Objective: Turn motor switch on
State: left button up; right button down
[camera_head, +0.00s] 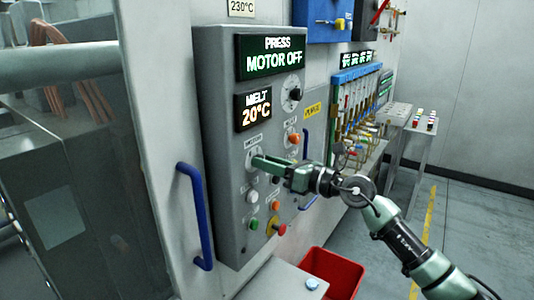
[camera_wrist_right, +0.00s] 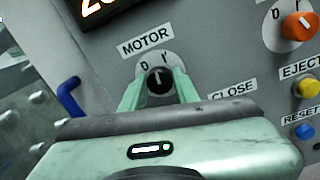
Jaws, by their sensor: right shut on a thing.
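The motor switch is a black round knob (camera_wrist_right: 160,80) with a white pointer line, on a pale dial marked 0 and I under a MOTOR label. In the wrist view my right gripper (camera_wrist_right: 158,88) has its two green fingers on either side of the knob, shut on it. The pointer looks nearly upright; I cannot tell exactly which mark it meets. In the head view my right gripper (camera_head: 257,161) reaches the grey control panel (camera_head: 217,110) from the right, and its fingertips mostly hide the knob. The press display (camera_head: 270,57) reads MOTOR OFF. My left gripper is not in view.
An orange knob (camera_wrist_right: 298,26), a yellow eject button (camera_wrist_right: 306,88) and a blue reset button (camera_wrist_right: 304,130) lie right of the switch. Below sit a green button (camera_head: 253,223) and a red knob (camera_head: 280,229). Blue handles (camera_head: 196,215) flank the panel. A red bin (camera_head: 331,272) stands below.

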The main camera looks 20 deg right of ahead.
jog(key=shift+m+p, duration=3.05)
jog(key=shift+m, duration=0.05)
jog(key=c, duration=1.1)
grip_release()
jog(key=shift+o, duration=0.2)
jog(key=shift+d+f, duration=0.1)
